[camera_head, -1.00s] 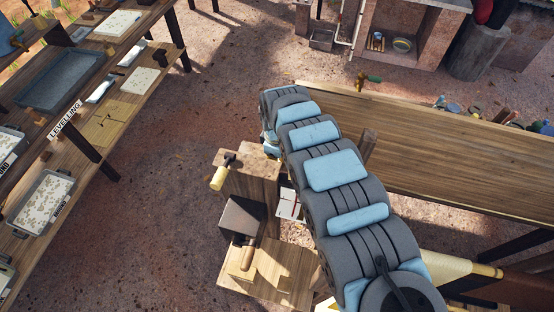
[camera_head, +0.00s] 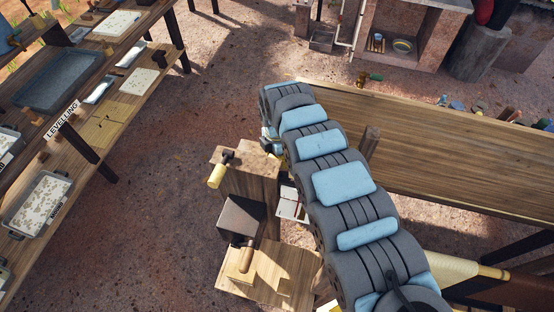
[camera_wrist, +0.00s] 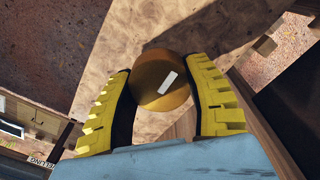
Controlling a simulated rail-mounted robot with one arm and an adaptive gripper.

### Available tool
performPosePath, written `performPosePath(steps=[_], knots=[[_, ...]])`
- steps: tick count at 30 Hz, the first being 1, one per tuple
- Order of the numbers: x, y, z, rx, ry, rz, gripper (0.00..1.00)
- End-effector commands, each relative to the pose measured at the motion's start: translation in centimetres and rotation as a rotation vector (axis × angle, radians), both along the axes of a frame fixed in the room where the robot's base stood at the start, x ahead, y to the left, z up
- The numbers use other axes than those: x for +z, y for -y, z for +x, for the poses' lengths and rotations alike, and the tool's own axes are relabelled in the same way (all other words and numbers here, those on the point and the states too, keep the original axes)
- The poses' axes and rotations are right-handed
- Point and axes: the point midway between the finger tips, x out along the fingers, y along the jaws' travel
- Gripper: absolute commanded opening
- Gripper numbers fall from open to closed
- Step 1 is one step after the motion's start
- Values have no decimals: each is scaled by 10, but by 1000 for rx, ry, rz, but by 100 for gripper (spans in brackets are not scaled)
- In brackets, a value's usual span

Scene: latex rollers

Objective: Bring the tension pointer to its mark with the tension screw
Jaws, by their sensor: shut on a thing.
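In the wrist view, my gripper (camera_wrist: 161,70) has its yellow ridged fingers on either side of a round brass-coloured knob (camera_wrist: 152,88), which looks like the tension screw. The fingers are shut on it. A short white line on its face is tilted up to the right. In the head view, my arm covers the gripper and the knob. The wooden roller stand (camera_head: 250,180) shows left of my arm. A small white plate (camera_head: 291,205) sits beside the stand, partly behind my arm. I cannot make out the tension pointer or its mark.
The stand carries two crank handles, an upper one (camera_head: 217,175) and a lower one (camera_head: 247,258). A long wooden table (camera_head: 450,150) lies right of my arm. A shelf with trays (camera_head: 58,80) stands at the left, with open ground between it and the stand.

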Motion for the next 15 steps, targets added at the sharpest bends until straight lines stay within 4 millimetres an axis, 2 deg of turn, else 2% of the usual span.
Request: performPosePath(steps=[15], knots=[[-4, 0, 0, 490, 2, 0, 15]])
